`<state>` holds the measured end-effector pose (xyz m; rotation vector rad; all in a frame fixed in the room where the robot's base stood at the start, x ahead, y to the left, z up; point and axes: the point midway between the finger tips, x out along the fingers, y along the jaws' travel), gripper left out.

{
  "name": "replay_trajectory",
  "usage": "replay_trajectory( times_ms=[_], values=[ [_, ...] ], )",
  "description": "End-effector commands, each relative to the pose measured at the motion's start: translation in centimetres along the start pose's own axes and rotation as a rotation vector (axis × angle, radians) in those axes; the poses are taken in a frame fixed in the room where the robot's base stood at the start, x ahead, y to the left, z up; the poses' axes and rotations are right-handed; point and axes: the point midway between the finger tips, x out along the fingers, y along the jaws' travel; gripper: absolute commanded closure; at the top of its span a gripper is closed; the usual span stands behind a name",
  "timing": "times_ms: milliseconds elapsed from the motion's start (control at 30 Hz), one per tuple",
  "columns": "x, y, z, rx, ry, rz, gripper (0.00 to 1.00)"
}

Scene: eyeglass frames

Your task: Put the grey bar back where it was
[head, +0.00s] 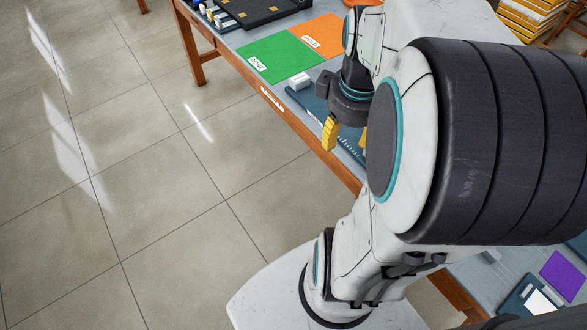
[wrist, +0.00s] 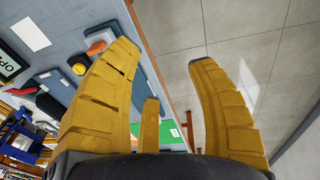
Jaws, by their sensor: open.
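I cannot pick out the grey bar in either view. In the head view, my gripper (head: 346,138) hangs over the front edge of the table, with its yellow fingers apart. A dark blue tray (head: 306,98) lies partly hidden beneath and behind it. In the wrist view, my gripper's (wrist: 165,55) two large yellow fingers are spread wide with nothing between the tips. Behind the gap are the wooden table edge and bare floor. My arm hides much of the table in the head view.
A green mat (head: 268,58) and an orange mat (head: 322,36) lie on the table (head: 238,38). A small white block (head: 299,81) sits near the tray. A purple sheet (head: 563,275) lies at the lower right. The tiled floor (head: 120,180) at the left is clear.

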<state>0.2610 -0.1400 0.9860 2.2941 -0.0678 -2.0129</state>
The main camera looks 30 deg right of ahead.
Motion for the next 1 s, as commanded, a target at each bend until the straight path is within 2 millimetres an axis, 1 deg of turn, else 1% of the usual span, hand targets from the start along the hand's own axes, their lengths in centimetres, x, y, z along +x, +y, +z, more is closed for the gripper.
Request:
replay_trajectory(
  times_ms=[33,100,200,300,400,500,633,1000],
  values=[
    [-0.5,-2.2,-0.4,-0.013,0.023,-0.002,0.48],
    [-0.9,-4.7,-0.6,-0.007,0.049,-0.009,0.48],
    [-1.4,-7.8,-0.4,0.002,0.082,-0.024,0.48],
    [-1.7,-10.1,0.1,0.012,0.107,-0.042,0.48],
    [-1.9,-11.8,0.7,0.021,0.125,-0.06,0.48],
    [-2.0,-13.0,1.2,0.029,0.137,-0.074,0.48],
    [-2.1,-13.8,1.6,0.036,0.145,-0.085,0.48],
    [-2.1,-13.9,1.7,0.04,0.146,-0.089,0.48]
  ],
)
